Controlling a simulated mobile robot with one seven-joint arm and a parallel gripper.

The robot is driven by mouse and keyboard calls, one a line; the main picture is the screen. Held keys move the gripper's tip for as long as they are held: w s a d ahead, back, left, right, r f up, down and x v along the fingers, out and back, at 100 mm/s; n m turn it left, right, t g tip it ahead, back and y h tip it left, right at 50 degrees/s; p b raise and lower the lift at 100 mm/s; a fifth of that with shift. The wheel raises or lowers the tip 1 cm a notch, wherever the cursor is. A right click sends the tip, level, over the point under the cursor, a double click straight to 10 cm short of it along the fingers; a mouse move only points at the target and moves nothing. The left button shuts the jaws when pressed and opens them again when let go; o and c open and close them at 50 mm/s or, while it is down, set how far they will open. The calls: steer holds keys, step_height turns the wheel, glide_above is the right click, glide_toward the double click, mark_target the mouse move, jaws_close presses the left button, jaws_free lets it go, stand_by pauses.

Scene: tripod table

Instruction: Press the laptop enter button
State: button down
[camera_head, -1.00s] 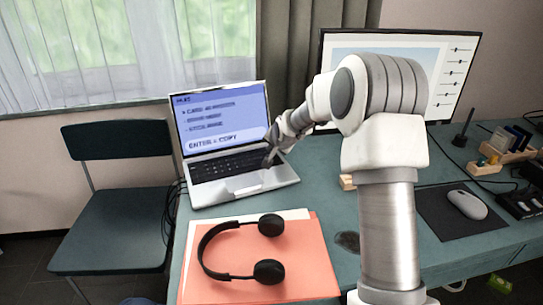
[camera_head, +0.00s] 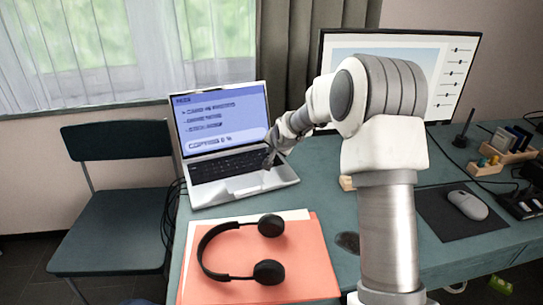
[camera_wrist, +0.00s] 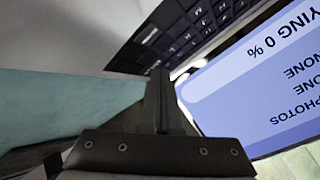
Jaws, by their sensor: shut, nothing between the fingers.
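The laptop (camera_head: 240,187) stands open on the desk, with its lit blue screen (camera_head: 220,112) facing me. The screen's bottom bar now begins with "COPYING" and a percentage; the wrist view shows it as "YING 0 %" on the screen (camera_wrist: 250,90). My gripper (camera_head: 268,163) is shut and empty, at the right end of the black keyboard (camera_head: 225,165). In the wrist view the shut fingers (camera_wrist: 158,78) reach the keyboard's edge (camera_wrist: 180,30) beside the screen. The enter key is hidden, and I cannot tell whether the fingertips touch it.
Black headphones (camera_head: 268,272) lie on red folders (camera_head: 310,250) in front of the laptop. A monitor (camera_head: 450,80) stands behind my arm. A mouse (camera_head: 467,204) on a dark pad and small desk items are at the right. A chair (camera_head: 115,200) stands at the left.

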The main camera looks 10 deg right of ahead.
steer(key=shift+r, duration=0.6)
steer(key=shift+r+p, duration=0.1)
steer(key=shift+p, duration=0.2)
step_height(320, 180, up, 4)
steer(key=p, duration=0.3)
steer(key=shift+r, duration=0.4)
